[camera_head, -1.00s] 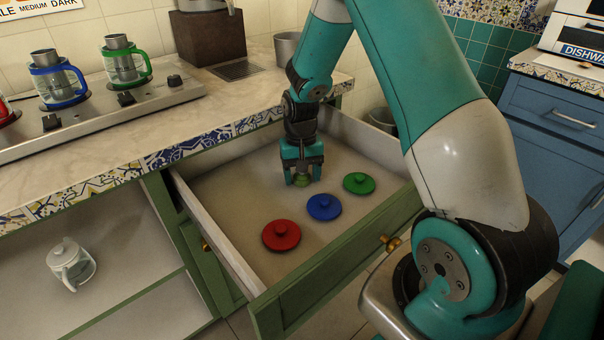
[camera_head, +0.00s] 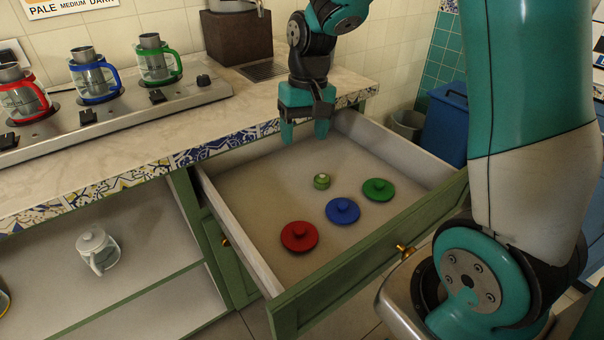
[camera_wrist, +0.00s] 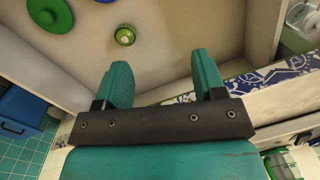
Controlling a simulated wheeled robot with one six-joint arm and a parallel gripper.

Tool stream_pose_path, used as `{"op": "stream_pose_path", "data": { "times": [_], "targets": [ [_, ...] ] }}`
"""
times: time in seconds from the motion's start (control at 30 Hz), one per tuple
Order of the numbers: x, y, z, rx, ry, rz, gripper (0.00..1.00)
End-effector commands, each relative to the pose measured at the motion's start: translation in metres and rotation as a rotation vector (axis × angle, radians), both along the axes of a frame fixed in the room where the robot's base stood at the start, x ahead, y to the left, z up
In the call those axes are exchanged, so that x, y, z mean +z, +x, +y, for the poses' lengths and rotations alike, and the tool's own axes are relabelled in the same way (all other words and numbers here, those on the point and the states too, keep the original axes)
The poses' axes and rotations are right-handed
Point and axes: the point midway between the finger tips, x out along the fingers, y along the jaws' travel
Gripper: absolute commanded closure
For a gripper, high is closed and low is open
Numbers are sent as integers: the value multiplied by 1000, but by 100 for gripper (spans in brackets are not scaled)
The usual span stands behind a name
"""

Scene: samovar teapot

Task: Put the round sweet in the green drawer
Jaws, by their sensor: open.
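The round sweet (camera_head: 321,181), small and green with a pale top, lies on the floor of the open green drawer (camera_head: 375,241). It also shows in the wrist view (camera_wrist: 125,36), beyond my fingertips and apart from them. My gripper (camera_head: 305,133) is open and empty, above the back part of the drawer. In the wrist view its two teal fingers (camera_wrist: 163,66) are spread with nothing between them.
A red lid (camera_head: 299,237), a blue lid (camera_head: 342,211) and a green lid (camera_head: 378,190) lie in the drawer in front of the sweet. The counter (camera_head: 150,141) with a stove runs along the back left. A white teapot (camera_head: 97,250) stands on a lower shelf at the left.

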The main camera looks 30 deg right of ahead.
Motion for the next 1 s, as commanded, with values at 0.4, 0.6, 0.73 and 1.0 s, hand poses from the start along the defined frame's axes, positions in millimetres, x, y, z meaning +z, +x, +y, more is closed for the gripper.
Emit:
{"op": "stream_pose_path", "data": {
  "times": [0.4,0.6,0.73,1.0],
  "targets": [
    [74,-187,151,735,233,-218,36],
    [75,-207,158,800,259,-235,36],
    [75,-206,158,799,258,-234,36],
    [75,-206,158,796,257,-234,36]
  ]
}}
